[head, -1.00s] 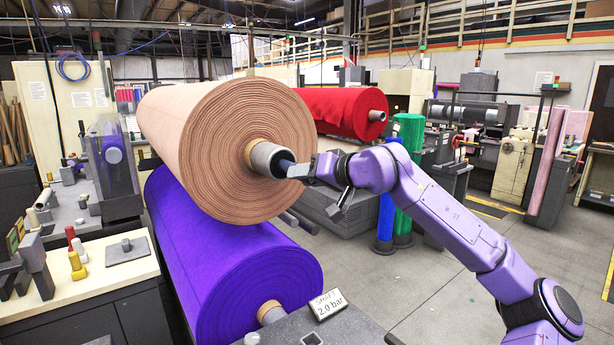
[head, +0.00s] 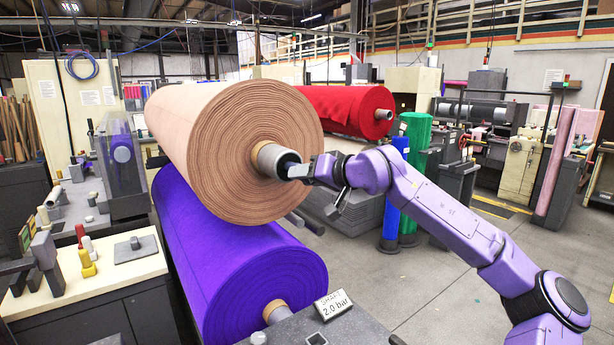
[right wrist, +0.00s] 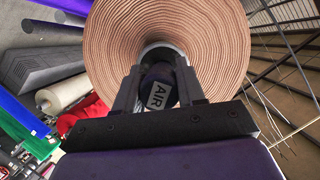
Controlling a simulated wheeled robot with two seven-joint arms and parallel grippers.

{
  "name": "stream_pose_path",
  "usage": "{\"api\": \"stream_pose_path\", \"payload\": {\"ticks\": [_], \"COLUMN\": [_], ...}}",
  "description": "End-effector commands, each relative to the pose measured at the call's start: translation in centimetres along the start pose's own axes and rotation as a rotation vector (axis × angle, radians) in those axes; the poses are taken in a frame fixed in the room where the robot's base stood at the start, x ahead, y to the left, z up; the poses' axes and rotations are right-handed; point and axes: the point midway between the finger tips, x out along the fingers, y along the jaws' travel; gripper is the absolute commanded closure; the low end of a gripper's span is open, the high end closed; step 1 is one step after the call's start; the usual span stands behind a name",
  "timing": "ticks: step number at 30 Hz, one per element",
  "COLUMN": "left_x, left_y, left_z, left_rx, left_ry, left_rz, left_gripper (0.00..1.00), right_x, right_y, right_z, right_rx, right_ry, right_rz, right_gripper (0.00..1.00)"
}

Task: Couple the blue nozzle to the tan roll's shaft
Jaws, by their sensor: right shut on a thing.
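The tan roll (head: 250,150) lies above the purple roll, its end facing right. Its grey shaft (head: 268,158) sticks out of the core with a dark open end. My right gripper (head: 300,172) is at that end, shut on the blue nozzle (right wrist: 158,90), which carries an AIR label in the right wrist view. There the nozzle sits between both fingers, in line with the shaft end (right wrist: 163,50) behind it. How far the nozzle reaches into the shaft is hidden by the fingers and shadow. My left gripper is not in view.
The purple roll (head: 240,262) lies below. A sign (head: 334,304) reads SHAFT 2.0 bar. Red, white and yellow pieces (head: 87,263) stand on a bench at the left. A red roll (head: 350,108) and blue and green upright rolls (head: 412,165) stand behind my arm.

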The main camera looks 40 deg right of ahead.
Motion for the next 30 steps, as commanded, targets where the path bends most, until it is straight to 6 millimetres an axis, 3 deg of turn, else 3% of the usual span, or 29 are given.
{"api": "stream_pose_path", "payload": {"ticks": [18,19,21,30], "left_x": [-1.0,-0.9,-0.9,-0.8], "left_y": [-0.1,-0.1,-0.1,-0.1], "left_z": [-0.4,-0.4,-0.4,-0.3], "left_rx": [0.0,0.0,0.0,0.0], "left_ry": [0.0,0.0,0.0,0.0], "left_rz": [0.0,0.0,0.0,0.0], "left_gripper": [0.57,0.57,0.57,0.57], "right_x": [1.4,1.4,1.4,1.2], "right_y": [0.0,0.0,0.0,0.1], "right_z": [-0.6,-0.5,-0.5,-0.4], "right_rx": [0.0,0.0,0.0,0.001], "right_ry": [0.0,0.0,0.0,0.0], "right_rz": [0.0,0.0,0.0,0.0], "right_gripper": [1.0,0.51,0.31,0.31]}}
